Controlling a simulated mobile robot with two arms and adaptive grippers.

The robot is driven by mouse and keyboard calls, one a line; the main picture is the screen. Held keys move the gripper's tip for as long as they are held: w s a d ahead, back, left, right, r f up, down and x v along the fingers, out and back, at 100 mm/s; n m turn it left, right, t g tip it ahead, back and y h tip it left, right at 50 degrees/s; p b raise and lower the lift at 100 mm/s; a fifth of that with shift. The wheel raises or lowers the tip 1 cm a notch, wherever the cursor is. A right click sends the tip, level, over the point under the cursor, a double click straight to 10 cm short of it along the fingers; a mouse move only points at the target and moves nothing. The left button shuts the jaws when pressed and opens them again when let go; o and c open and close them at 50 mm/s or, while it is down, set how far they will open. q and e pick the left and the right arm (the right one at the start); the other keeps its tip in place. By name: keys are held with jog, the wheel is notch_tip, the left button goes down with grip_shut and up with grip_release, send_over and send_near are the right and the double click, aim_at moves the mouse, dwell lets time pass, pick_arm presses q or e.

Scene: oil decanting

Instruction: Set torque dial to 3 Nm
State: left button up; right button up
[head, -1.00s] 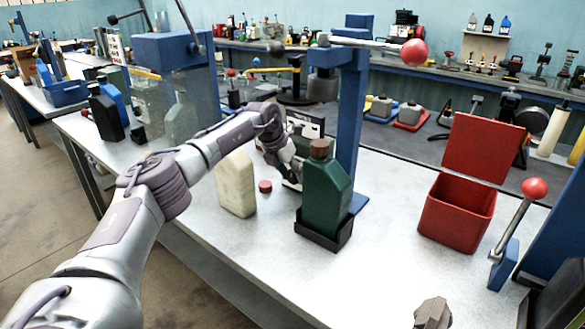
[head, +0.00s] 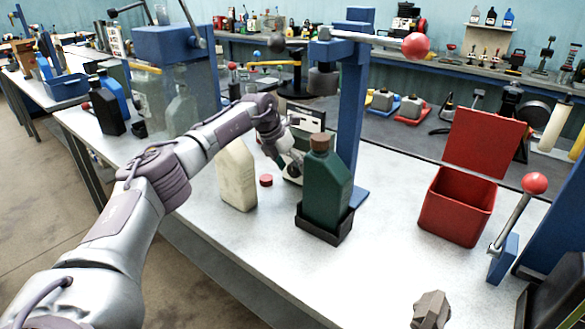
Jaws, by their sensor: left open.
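A small device with a pale front panel (head: 305,121) stands behind the dark green bottle (head: 324,190), under the blue press frame. A torque dial cannot be made out on it. My left gripper (head: 288,158) reaches in from the left, close to the device and behind the green bottle. It is open, small in view, and its fingertips are partly hidden. Whether it touches the device cannot be told. My right gripper is not in view.
The green bottle stands upright in a black tray (head: 322,234). A cream bottle (head: 237,178) and a red cap (head: 266,180) are beside my left arm. A red open bin (head: 455,215) and a red-knobbed lever (head: 534,184) stand at right. The table between is clear.

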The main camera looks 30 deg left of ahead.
pick_arm(q)
jog(key=v, duration=1.1)
jog(key=shift+s, duration=0.1)
